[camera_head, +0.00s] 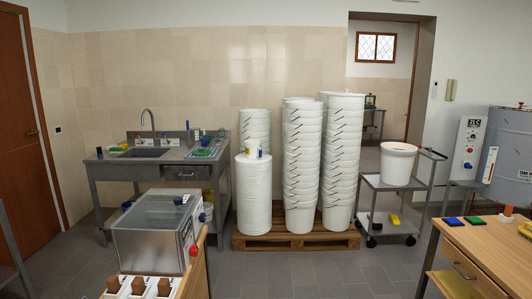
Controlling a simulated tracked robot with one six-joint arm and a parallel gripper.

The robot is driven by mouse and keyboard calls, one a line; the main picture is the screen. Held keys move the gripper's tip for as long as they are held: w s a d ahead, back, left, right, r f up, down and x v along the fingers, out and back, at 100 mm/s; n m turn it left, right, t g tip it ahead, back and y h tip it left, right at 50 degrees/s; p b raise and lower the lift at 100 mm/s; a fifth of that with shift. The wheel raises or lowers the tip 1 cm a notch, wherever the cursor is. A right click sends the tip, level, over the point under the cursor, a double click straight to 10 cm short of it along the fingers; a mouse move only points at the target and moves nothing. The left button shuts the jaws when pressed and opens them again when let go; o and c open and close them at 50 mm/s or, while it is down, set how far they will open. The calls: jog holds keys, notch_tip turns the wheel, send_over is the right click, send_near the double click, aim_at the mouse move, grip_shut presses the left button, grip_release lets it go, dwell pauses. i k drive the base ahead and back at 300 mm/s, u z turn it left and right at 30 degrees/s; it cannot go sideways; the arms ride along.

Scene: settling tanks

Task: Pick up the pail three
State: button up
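Tall stacks of white pails stand on a wooden pallet: a middle stack (302,165), a right stack (342,160) and a left rear stack (255,127). In front of the left rear stack is a shorter white ribbed stack (254,198) with small bottles on top. A single white pail (398,166) stands upright on the top shelf of a grey cart to the right of the pallet. I see no readable number on any pail, so I cannot tell which is pail three. My gripper is not in view.
The wooden pallet (296,240) lies on grey tiles. The grey cart (386,183) is beside it. A steel sink table (150,170) is at left, with a metal box (155,230) nearer. A wooden desk (490,245) is at right. The floor in front of the pallet is clear.

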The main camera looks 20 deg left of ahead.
aim_at(253, 147)
jog(key=u, duration=0.25)
jog(key=i, duration=1.15)
jog(key=u, duration=0.4)
jog(key=i, duration=0.7)
jog(key=u, duration=0.5)
jog(key=i, duration=1.5)
jog(key=u, duration=0.2)
jog(key=i, duration=1.55)
